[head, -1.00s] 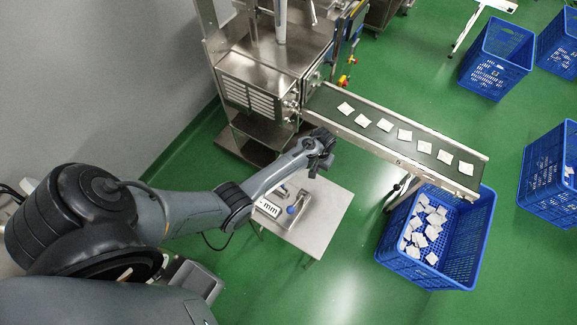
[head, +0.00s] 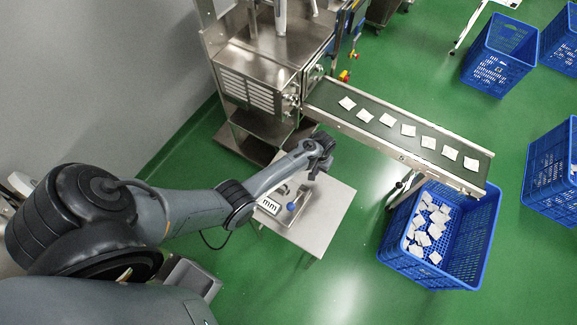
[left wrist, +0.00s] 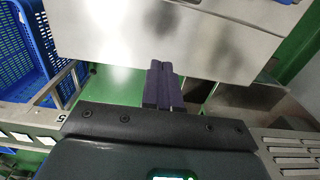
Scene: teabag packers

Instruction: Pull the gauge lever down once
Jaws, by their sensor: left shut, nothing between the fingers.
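The gauge (head: 270,205) stands on a small steel table (head: 318,235), with a white plate marked "mm". Its lever has a blue knob (head: 291,206) and shows just below my left gripper in the head view. My left gripper (head: 318,157) is shut and empty, above the table's far part and apart from the lever. In the left wrist view the dark closed fingers (left wrist: 163,88) point over the bare tabletop (left wrist: 165,35). A bit of blue shows at the top edge there; I cannot tell if it is the knob. My right gripper is not in view.
A conveyor (head: 395,135) with several teabags runs right of my left gripper, out from a steel machine (head: 270,75). A blue crate (head: 470,245) with teabags stands under its end. More blue crates (head: 497,60) stand at the right. The table's right part is clear.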

